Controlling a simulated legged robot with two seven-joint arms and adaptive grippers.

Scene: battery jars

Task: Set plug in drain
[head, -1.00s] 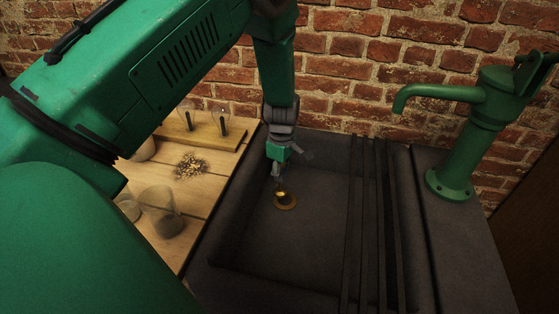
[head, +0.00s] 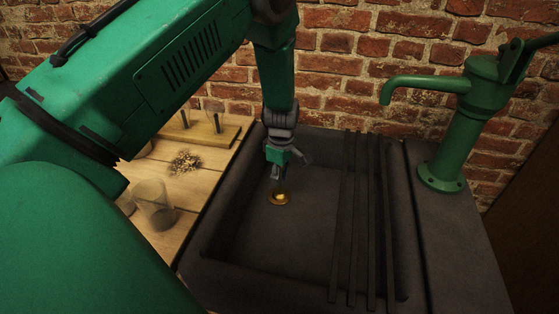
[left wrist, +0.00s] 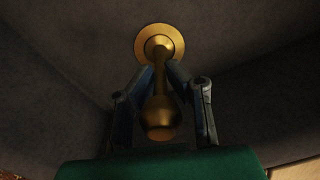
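The brass plug (left wrist: 160,115) has a rounded knob and a thin stem. It also shows in the head view (head: 280,194) as a small brass shape under my left gripper. My left gripper (left wrist: 161,68) has its fingertips closed in on both sides of the stem; it also shows in the head view (head: 278,184), pointing down into the sink. The brass drain ring (left wrist: 142,42) lies on the sink floor, and in the head view (head: 272,201) it is directly below the gripper. The plug's lower end overlaps the drain opening; I cannot tell how deep it sits. My right gripper is out of view.
The dark sink (head: 300,240) is otherwise empty inside. Dark bars (head: 358,220) cross its right part. A green hand pump (head: 455,130) stands to the right. A wooden table (head: 190,205) at left holds a glass jar (head: 154,205) and a small pile of bits (head: 184,162).

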